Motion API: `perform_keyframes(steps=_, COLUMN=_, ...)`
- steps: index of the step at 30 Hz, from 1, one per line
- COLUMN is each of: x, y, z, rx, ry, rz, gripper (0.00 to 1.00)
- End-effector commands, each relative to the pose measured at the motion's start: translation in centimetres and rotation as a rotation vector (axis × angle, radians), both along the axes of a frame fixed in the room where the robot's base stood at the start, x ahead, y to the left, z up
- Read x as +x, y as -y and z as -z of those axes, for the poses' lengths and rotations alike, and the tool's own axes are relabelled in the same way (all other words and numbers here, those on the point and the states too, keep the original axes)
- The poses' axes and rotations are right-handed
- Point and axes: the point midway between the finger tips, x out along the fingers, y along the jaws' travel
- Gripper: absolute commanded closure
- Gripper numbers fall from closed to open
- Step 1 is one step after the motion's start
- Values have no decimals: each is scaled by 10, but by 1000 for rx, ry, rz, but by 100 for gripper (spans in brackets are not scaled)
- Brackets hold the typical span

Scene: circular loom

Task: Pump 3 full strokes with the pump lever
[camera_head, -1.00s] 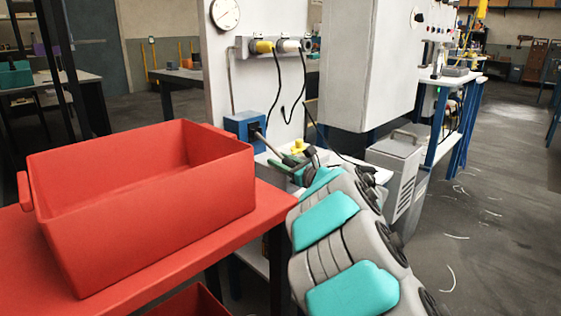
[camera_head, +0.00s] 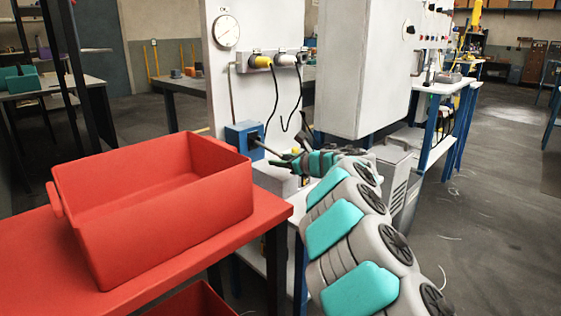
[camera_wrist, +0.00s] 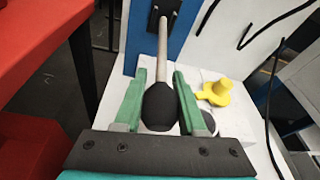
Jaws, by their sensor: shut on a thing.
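The pump lever is a grey rod (camera_wrist: 167,38) with a black knob (camera_wrist: 160,104) at its end. Its far end meets a black bracket on the blue pump body (camera_wrist: 193,28). In the wrist view my gripper (camera_wrist: 160,85) has one green finger on each side of the knob, shut on it. In the head view the blue pump box (camera_head: 244,136) sits at the foot of the white panel. The lever (camera_head: 269,150) slopes down and right from it to my gripper (camera_head: 291,161). My arm hides part of the bench there.
A yellow knob-like part (camera_wrist: 220,93) stands on the white bench right of the lever. A red bin (camera_head: 160,220) on a red table is at left. A round gauge (camera_head: 227,31) and cabled plugs are on the panel. A grey unit (camera_head: 392,165) stands right of my arm.

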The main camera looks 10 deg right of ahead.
Motion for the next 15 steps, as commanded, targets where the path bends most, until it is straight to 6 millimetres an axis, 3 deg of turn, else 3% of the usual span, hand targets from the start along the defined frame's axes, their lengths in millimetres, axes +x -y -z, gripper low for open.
perform_keyframes(steps=15, x=0, y=1, z=-51, rx=4, ry=10, rz=-2, gripper=100)
